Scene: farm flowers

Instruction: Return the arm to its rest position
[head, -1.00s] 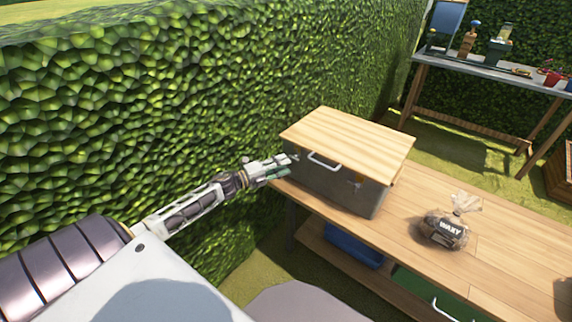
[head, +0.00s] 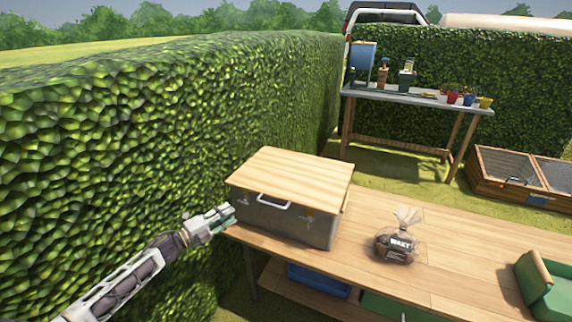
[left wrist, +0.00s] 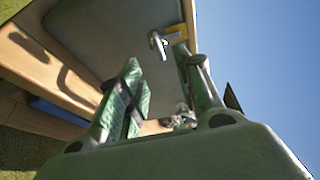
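My left gripper (head: 228,212) is at the left end of the grey box with a wooden lid (head: 292,174), just in front of its near left corner. I cannot tell whether it touches the box. In the left wrist view, the gripper's two green fingers (left wrist: 157,60) stand apart with nothing clearly held between them. The box's grey wall (left wrist: 110,35) and pale handle (left wrist: 158,43) show beyond the fingertips. My left arm reaches in from the lower left. My right gripper is not in view.
The box stands on a wooden table (head: 455,240) beside a tall hedge (head: 120,150). A bag labelled WAXY (head: 397,243) and a green container (head: 545,285) also stand there. A blue crate (head: 318,281) is below. A potting table (head: 420,99) stands farther back.

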